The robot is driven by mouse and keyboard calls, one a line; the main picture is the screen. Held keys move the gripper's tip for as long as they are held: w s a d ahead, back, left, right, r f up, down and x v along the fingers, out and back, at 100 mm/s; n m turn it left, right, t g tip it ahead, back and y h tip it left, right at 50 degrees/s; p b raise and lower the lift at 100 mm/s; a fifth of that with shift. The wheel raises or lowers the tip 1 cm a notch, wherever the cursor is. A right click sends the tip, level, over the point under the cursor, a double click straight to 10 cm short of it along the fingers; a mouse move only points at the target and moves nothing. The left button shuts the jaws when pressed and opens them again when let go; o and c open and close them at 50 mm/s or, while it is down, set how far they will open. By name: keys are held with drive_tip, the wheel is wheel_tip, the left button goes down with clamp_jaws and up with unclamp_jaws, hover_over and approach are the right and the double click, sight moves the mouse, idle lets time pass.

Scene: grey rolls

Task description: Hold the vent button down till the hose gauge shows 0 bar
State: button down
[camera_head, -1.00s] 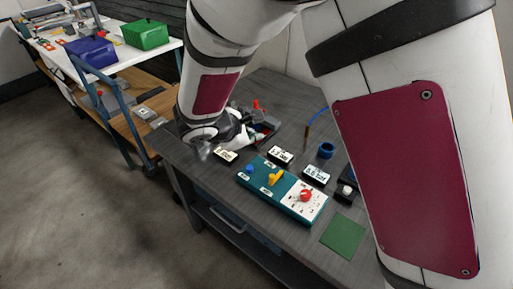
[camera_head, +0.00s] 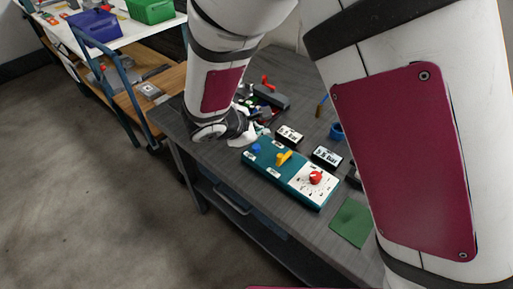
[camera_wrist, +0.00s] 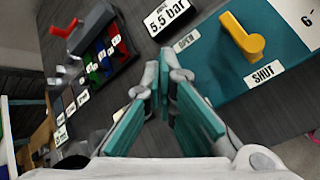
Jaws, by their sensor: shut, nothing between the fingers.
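The teal control box (camera_head: 262,170) lies on the grey table with a blue button (camera_head: 256,148), a yellow lever (camera_head: 284,158) and a red knob (camera_head: 316,178) on a white dial. In the wrist view, the lever (camera_wrist: 243,38) sits between OPEN and SHUT labels. A display (camera_wrist: 168,12) there reads 5.5 bar; its small heading is unreadable, so I cannot tell whether it is the hose gauge. No button is marked legibly as the vent. My gripper (camera_wrist: 167,78) is shut and empty, left of the box; my arm partly hides it in the head view (camera_head: 262,130).
Small displays (camera_head: 289,136) (camera_head: 326,157) stand behind the box. A dark tray (camera_wrist: 105,50) with coloured pieces lies left in the wrist view. A blue ring (camera_head: 337,131) and green mat (camera_head: 351,222) lie at the right. My arm hides the table's right side.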

sight(258, 148)
drive_tip(key=shift+f+b, duration=0.9)
drive_tip(key=shift+f, duration=0.35)
drive_tip(key=shift+f, duration=0.1)
idle(0.6)
drive_tip(key=shift+f+b, duration=0.3)
drive_tip(key=shift+b, duration=0.25)
